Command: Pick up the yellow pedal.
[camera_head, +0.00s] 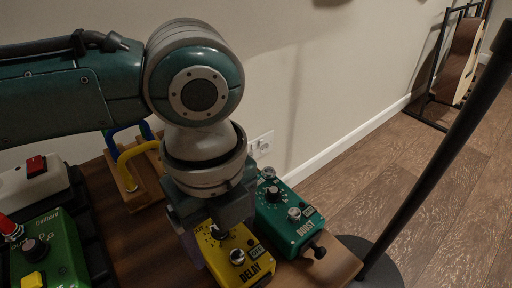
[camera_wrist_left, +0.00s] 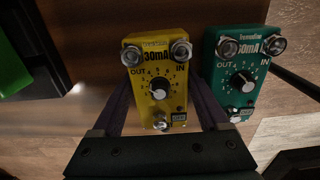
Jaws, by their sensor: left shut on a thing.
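The yellow pedal (camera_head: 239,260) is at the front of the wooden table, in the lower middle of the head view. It also shows in the left wrist view (camera_wrist_left: 158,85), between the two fingers. My left gripper (camera_head: 212,232) comes down over it from above and is shut on its sides. In the wrist view the fingers (camera_wrist_left: 160,115) flank the pedal's body. Whether the pedal touches the table cannot be told. My right gripper is not in view.
A teal pedal (camera_head: 290,216) sits close on the right of the yellow one. A green pedal (camera_head: 48,252) and a white box with a red switch (camera_head: 36,185) are at left. A wooden rack with coloured loops (camera_head: 133,180) stands behind. A black pole (camera_head: 430,150) rises at right.

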